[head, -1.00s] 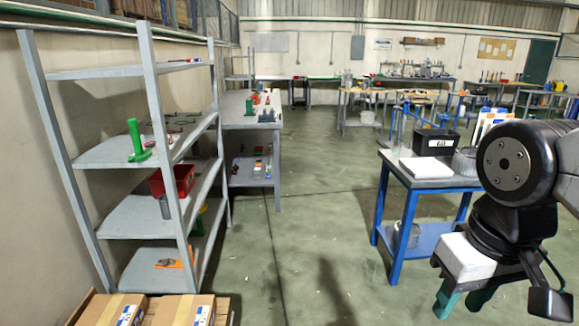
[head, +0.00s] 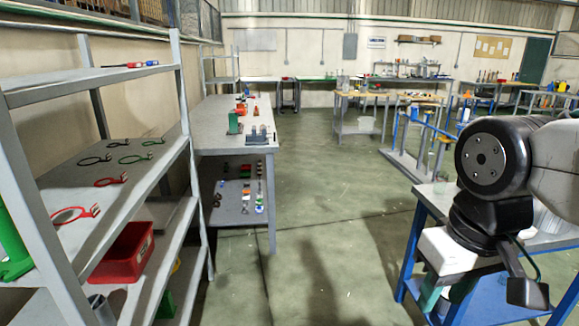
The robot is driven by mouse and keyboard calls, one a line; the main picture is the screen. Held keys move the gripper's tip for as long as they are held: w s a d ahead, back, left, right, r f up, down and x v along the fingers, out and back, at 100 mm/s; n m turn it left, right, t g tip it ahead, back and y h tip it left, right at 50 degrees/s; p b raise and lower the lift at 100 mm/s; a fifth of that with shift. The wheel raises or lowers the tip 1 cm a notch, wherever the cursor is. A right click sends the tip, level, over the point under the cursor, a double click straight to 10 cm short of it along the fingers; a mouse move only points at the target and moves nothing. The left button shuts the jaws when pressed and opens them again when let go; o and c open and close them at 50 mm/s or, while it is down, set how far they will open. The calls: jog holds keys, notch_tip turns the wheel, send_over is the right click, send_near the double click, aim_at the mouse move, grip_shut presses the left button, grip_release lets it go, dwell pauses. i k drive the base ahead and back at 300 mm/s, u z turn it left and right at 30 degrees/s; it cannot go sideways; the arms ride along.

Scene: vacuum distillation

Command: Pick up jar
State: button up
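My gripper (head: 446,296) hangs at the lower right, in front of the blue-legged table, pointing down. Its green fingers are apart with nothing seen between them. My arm hides much of that table's top.
A grey shelf unit (head: 172,130) fills the left, with a red bin (head: 122,252) and ring clamps (head: 75,214). A grey workbench (head: 207,125) stands beyond it. The green floor (head: 330,225) between the shelf and the tables is clear. More tables (head: 362,95) stand at the back.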

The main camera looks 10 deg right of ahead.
aim_at(439, 187)
jog(key=i, duration=2.45)
jog(key=z, duration=1.45)
